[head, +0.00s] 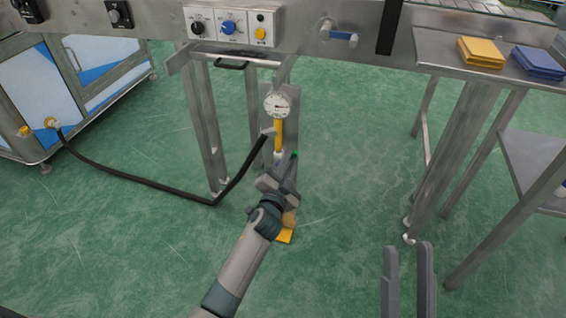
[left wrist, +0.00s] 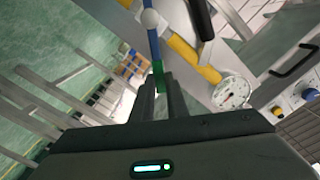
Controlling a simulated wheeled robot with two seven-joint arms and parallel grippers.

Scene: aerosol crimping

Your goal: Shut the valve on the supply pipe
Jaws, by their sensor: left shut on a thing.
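The supply pipe (head: 278,134) is a yellow upright pipe below a round white gauge (head: 277,104). In the left wrist view the yellow pipe (left wrist: 194,58) runs from the gauge (left wrist: 231,93) toward a white ball-like part (left wrist: 150,19). A blue valve lever (left wrist: 154,46) with a green end (left wrist: 158,76) slants away from the pipe line there. My left gripper (head: 285,171) is shut on the green end of the lever; in the head view the gripper hides most of the valve. My right gripper (head: 408,272) is open and empty at the lower right, far from the pipe.
A black hose (head: 150,187) runs from the pipe across to a cabinet (head: 85,75) at the left. A steel frame with a control panel (head: 231,27) stands above the gauge. A table (head: 440,51) with yellow and blue stacks is at the right. The green floor is mostly clear.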

